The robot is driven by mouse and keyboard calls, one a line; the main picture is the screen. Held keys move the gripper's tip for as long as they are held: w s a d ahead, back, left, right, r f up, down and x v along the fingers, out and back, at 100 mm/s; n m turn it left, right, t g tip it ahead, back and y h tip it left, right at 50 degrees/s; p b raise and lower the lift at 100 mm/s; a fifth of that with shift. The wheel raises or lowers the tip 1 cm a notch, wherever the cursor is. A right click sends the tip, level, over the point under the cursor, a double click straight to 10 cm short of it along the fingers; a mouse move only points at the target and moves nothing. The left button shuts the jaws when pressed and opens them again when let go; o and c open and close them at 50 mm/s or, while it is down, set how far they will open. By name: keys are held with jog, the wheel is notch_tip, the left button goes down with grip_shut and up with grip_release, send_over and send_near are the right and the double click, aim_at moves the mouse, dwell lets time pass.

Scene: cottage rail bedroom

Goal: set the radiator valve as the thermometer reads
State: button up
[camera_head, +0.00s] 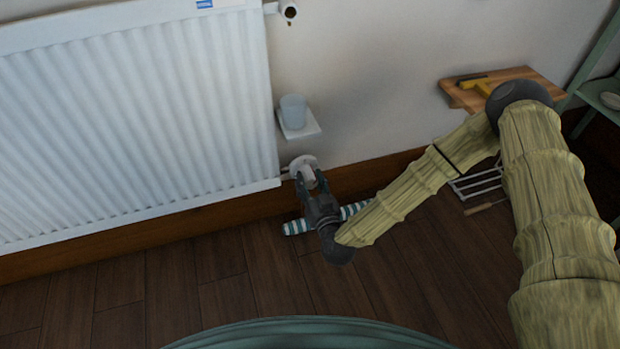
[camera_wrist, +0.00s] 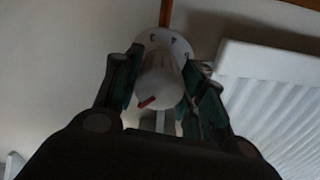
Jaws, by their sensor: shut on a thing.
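The white radiator (camera_head: 140,110) fills the left of the head view, and its ribbed panel also shows at the right of the wrist view (camera_wrist: 280,95). The white radiator valve (camera_head: 303,168) sits at the radiator's lower right corner. In the wrist view its knob (camera_wrist: 158,82) has a red mark on its end, pointing to the lower left, with a pale round plate behind it. My gripper (camera_head: 309,184) is shut on the knob, one finger on each side; it fills the lower wrist view (camera_wrist: 165,88). I see no thermometer that I can make out.
A pale cup (camera_head: 293,111) stands on a small white wall shelf (camera_head: 300,128) just above the valve. A striped teal and white roll (camera_head: 298,227) lies on the floor below my gripper. A wooden shelf (camera_head: 535,76) with a yellow-handled tool and a white rack (camera_head: 478,184) are at right.

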jog(key=m+p, duration=0.2)
jog(key=m, duration=0.1)
jog(key=shift+r+m+p, duration=0.15)
jog(key=shift+m+p, duration=0.15)
jog(key=shift+p, duration=0.1)
jog(key=m+p, duration=0.2)
jog(key=m, duration=0.1)
jog(key=shift+m, duration=0.3)
jog(key=m+p, duration=0.1)
jog(key=m, duration=0.2)
jog(key=shift+m, duration=0.4)
jog(key=m, duration=0.4)
jog(key=shift+p, duration=0.35)
jog(key=m, duration=0.4)
jog(key=m+b, duration=0.1)
jog(key=m, duration=0.3)
jog(key=shift+m, duration=0.3)
jog(key=m+b, duration=0.2)
jog(key=m, duration=0.2)
jog(key=shift+f, duration=0.2)
jog(key=shift+r+m+b, duration=0.15)
jog(key=shift+m+b, duration=0.45)
jog(key=shift+m, duration=1.1)
